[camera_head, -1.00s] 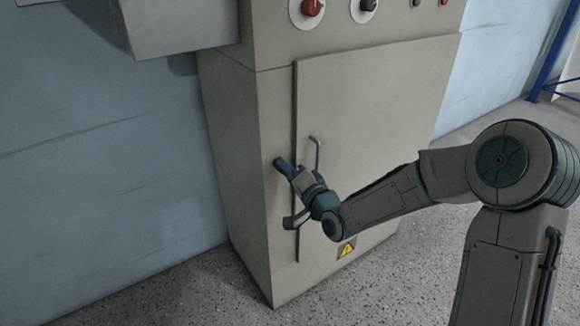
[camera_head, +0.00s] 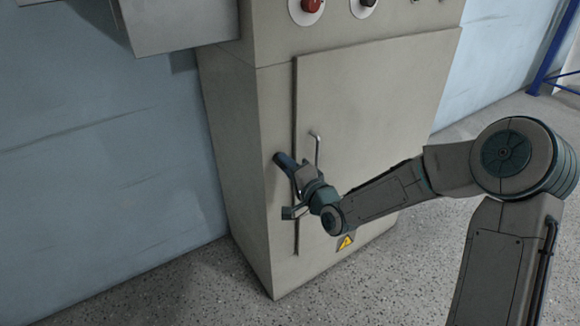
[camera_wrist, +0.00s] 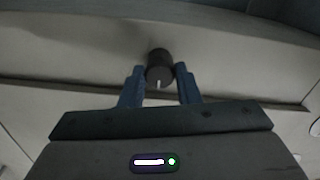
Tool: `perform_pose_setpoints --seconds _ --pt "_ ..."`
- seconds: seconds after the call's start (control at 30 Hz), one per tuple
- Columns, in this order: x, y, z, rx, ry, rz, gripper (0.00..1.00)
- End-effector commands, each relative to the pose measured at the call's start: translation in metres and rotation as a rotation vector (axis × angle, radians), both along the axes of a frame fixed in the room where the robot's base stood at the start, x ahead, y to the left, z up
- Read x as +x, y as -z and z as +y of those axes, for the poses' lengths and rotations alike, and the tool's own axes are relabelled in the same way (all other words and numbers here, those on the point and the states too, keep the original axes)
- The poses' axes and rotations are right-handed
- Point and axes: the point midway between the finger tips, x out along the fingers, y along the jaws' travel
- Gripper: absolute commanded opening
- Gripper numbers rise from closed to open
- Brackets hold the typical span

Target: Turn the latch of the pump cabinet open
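The pump cabinet (camera_head: 232,150) is a tall beige box with a flat door (camera_head: 375,115), which looks closed. My gripper (camera_head: 284,162) is at the left edge of the door, and its blue fingers reach to the cabinet front. In the wrist view the latch (camera_wrist: 160,68) is a dark round knob with a short white mark at the lower part of its face. My gripper's fingers (camera_wrist: 160,80) stand one on each side of the knob, close against it with no clear gap.
A pale bar handle (camera_head: 317,150) stands out from the door just right of my gripper. A red knob (camera_head: 311,6) and a black knob are above the door. A grey box (camera_head: 180,25) juts out at upper left. A yellow warning sign (camera_head: 345,243) is low on the door.

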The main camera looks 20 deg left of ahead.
Motion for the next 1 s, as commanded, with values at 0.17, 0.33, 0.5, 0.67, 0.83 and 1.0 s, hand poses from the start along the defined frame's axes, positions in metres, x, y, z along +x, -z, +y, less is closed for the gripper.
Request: perform_pose_setpoints --seconds 0.17,0.33,0.5,0.67,0.83,1.0 --pt "0.0 -0.001 0.0 0.001 -0.001 -0.001 0.5" --pt "0.001 -0.001 -0.002 0.0 0.003 -0.001 0.5" --pt "-0.005 -0.001 -0.012 -0.001 0.006 0.0 0.5" --pt "-0.024 -0.001 -0.034 -0.002 0.007 0.0 0.5" --pt "-0.049 -0.002 -0.063 -0.001 0.007 0.001 0.5" --pt "-0.072 -0.001 -0.087 -0.001 0.003 0.001 0.5"
